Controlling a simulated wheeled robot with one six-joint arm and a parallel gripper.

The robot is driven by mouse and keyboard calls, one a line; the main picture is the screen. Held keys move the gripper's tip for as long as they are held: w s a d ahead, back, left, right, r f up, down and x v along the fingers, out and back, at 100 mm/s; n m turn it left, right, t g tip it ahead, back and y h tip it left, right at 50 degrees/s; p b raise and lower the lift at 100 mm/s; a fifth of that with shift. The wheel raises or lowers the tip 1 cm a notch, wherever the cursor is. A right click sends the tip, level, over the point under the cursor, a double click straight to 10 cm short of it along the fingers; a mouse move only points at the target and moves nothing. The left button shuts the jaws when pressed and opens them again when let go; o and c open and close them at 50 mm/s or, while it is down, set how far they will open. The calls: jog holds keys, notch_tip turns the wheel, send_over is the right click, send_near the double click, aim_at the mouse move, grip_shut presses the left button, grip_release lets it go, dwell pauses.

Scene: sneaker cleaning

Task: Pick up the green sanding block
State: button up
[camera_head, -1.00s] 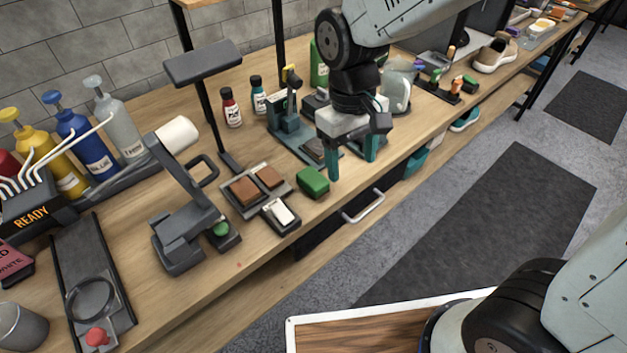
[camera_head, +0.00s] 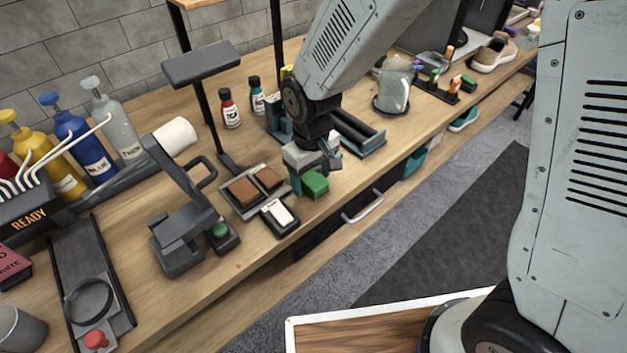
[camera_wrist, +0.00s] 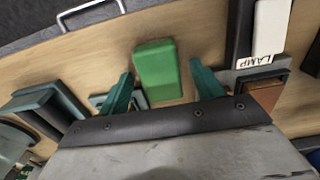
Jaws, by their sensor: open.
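The green sanding block (camera_head: 315,184) lies on the wooden workbench, right of a tray with brown blocks. In the wrist view the green block (camera_wrist: 157,70) sits ahead of my gripper (camera_wrist: 162,88), roughly in line with the space between the two teal fingers. The fingers are apart, with nothing held between them. In the head view my gripper (camera_head: 309,178) is low at the block, partly hidden by its own body. I cannot tell how far the fingertips are above the bench.
A grey tray with brown blocks (camera_head: 243,193) and a switch with a white rocker (camera_head: 281,214) stand close on the left. A dark roller stand (camera_head: 357,133) is behind to the right. A drawer handle (camera_head: 362,206) juts from the bench front.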

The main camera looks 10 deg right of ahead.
jog(key=shift+f, duration=0.1)
jog(key=shift+c, duration=0.3)
jog(key=c, duration=1.1)
